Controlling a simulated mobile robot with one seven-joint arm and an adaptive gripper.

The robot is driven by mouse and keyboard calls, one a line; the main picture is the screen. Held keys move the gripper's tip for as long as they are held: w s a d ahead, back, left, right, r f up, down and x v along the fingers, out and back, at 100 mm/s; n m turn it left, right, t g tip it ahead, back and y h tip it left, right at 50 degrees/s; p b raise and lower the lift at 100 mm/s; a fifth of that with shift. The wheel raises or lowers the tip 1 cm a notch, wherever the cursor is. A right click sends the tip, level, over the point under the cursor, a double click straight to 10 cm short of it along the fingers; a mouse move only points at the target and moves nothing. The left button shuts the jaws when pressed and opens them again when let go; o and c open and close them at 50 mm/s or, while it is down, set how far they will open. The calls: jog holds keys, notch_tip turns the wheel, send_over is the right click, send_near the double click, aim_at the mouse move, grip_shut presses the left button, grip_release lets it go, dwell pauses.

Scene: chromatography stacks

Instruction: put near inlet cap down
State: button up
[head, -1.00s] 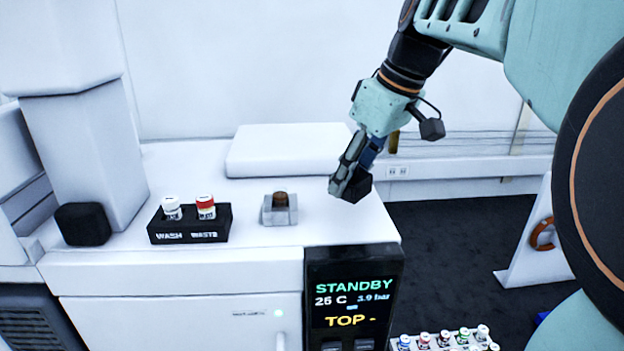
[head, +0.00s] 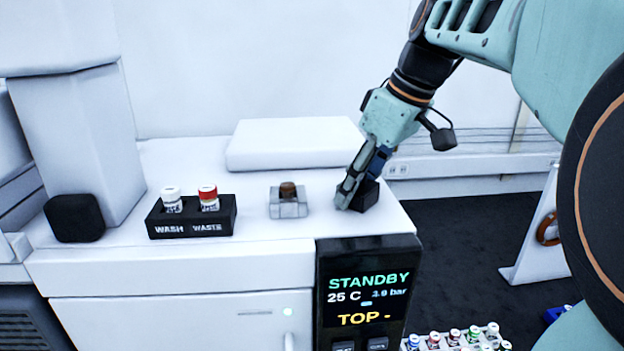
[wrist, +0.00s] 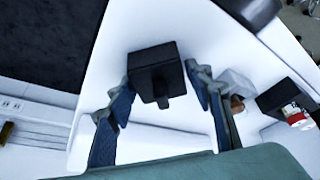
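The inlet cap looks to be the black block with a small knob (head: 368,196), at the right end of the white instrument top (head: 245,212). In the wrist view the black cap (wrist: 153,72) sits between my fingertips, one at each side and seemingly touching it. My gripper (head: 354,196) points steeply down in the head view and looks shut on the cap. The cap's underside is at or very close to the white surface; I cannot tell if it touches. My fingers hide part of its left side in the head view.
A grey metal block with a brown top (head: 289,203) stands left of the cap. Further left are the black WASH/WASTE vial rack (head: 190,229) and a rounded black block (head: 74,219). A white raised slab (head: 295,146) lies behind. The display panel (head: 367,290) is in front.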

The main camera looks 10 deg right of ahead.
jog(key=shift+o, duration=0.7)
jog(key=shift+r, duration=0.25)
jog(key=p+v, duration=0.1)
jog(key=v, duration=1.1)
jog(key=shift+p, duration=0.3)
